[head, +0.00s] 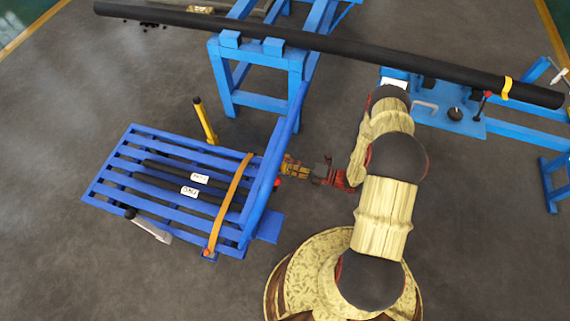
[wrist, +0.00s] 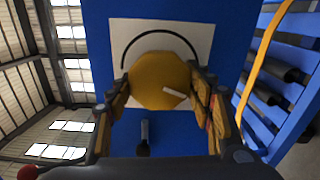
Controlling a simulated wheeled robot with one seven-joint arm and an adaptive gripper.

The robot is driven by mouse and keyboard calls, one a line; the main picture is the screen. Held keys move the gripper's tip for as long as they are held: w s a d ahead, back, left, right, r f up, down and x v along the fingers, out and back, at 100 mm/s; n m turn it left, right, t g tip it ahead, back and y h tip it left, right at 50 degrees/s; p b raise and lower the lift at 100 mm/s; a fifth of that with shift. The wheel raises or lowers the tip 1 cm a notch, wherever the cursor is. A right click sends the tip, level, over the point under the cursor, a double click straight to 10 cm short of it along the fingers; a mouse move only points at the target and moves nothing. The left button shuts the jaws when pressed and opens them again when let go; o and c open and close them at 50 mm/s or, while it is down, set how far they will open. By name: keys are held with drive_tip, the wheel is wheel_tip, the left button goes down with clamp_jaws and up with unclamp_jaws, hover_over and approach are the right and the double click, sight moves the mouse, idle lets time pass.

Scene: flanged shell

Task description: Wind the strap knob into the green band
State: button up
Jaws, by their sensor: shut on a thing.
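The strap knob (wrist: 160,80) is a yellow, many-sided disc in the wrist view, with a white mark on its lower right part. It sits in front of a pale square plate (wrist: 201,40) with a black arc, on a blue panel (wrist: 190,135). My gripper (wrist: 165,90) is shut on the knob, one finger on each side. In the head view my gripper (head: 291,168) reaches left to the blue rack's right end, where the knob is hidden. The orange strap (head: 229,205) crosses the rack (head: 112,180). I see no green band on the plate; part is covered.
Black rods with white labels (head: 190,191) lie in the rack under the strap. A yellow-handled lever (head: 205,120) stands behind it and a grey lever (head: 150,228) in front. A long black pipe (head: 330,45) spans blue stands at the back. Floor left of the rack is clear.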

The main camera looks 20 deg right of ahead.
drive_tip(key=o, duration=1.2)
drive_tip(key=shift+c, duration=0.2)
drive_tip(key=v, duration=1.2)
